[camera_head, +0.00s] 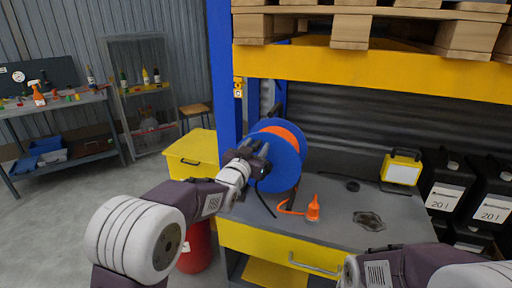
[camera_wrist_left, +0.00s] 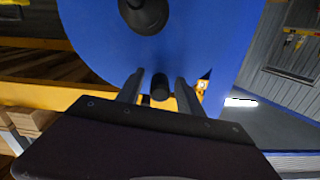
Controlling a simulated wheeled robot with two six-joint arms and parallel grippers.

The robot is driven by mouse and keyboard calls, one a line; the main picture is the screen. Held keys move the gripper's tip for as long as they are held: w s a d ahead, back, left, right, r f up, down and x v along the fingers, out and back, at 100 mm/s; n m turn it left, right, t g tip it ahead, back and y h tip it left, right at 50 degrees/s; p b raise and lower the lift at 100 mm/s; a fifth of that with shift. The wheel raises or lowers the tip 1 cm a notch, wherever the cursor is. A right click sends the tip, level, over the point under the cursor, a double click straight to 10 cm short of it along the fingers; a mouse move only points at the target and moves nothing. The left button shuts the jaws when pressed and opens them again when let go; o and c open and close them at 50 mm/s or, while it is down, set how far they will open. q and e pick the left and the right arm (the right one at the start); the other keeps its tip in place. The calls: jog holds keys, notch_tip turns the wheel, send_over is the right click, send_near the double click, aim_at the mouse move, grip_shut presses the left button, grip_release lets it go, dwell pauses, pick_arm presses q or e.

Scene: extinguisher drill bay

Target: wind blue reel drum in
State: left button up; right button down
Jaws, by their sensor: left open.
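The blue reel drum (camera_head: 290,172) stands upright on the grey bench top, with an orange band (camera_head: 284,130) wound on it. Its blue side disc (camera_wrist_left: 215,40) fills much of the left wrist view, with a dark hub (camera_wrist_left: 145,12). A short dark knob (camera_wrist_left: 160,88) sticks out from the disc. My left gripper (camera_head: 260,158) is at the drum's near face. In the left wrist view its open fingers (camera_wrist_left: 158,92) stand either side of the knob, and I cannot tell whether they touch it. My right forearm shows at lower right; its gripper is out of view.
On the bench (camera_head: 340,232) are an orange nozzle-like piece (camera_head: 313,210), a dark flat piece (camera_head: 369,221) and a yellow lamp (camera_head: 402,168). A blue post (camera_head: 224,80) rises left of the drum. Black canisters (camera_head: 447,185) stand right. A yellow bin (camera_head: 192,152) stands left.

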pick_arm(q)
jog(key=shift+c, duration=0.3)
grip_shut()
dwell(1.1)
